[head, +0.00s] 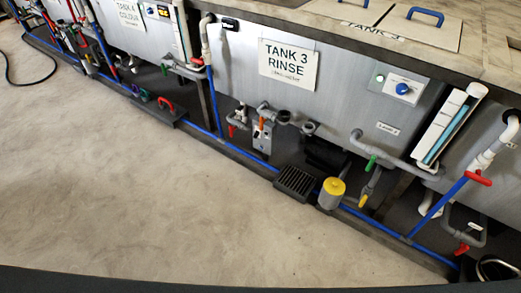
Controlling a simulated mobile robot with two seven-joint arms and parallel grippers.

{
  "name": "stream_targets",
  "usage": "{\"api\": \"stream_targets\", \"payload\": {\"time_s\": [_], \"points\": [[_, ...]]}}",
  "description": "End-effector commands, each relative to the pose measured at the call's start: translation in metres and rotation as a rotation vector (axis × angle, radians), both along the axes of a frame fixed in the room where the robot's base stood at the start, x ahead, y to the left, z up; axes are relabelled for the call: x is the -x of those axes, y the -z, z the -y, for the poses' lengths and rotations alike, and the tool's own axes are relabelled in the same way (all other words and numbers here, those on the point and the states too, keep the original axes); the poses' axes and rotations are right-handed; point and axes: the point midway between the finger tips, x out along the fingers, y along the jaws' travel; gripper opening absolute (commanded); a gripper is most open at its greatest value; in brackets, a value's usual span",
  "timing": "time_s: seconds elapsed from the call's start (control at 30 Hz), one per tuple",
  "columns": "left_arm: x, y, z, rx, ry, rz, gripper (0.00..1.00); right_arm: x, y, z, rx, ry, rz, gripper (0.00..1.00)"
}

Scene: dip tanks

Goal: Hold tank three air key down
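Tank 3 (232,62) is a grey tank front with a white sign (288,66) reading "TANK 3 RINSE". A white control panel (403,86) on its right part carries a round blue knob (402,88), with a small green lamp (380,78) to its left. A small grey box (263,138) with an orange lever (262,123) sits under the tank. No label that I can read says "air key", so I cannot tell which part it is. Neither gripper is in view.
A blue pipe (352,212) runs along the low kerb. A black slotted grate (296,181) and a yellow-capped canister (332,193) stand at the kerb. Red, green and yellow valve handles stick out below the tank. The concrete floor (140,190) in front is clear.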

Motion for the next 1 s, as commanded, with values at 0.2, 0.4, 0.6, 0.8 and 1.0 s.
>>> {"api": "stream_targets", "payload": {"time_s": [0.2,0.4,0.6,0.8,1.0], "points": [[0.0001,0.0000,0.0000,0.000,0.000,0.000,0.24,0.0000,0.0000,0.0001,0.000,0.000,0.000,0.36],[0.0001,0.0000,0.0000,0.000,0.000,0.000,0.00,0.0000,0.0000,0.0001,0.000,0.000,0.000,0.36],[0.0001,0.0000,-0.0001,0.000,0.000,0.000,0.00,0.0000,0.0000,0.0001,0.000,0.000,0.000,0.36],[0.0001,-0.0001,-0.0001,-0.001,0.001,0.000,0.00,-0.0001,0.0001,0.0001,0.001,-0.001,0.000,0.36],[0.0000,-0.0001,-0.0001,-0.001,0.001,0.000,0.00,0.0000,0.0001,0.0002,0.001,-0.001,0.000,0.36]]}}
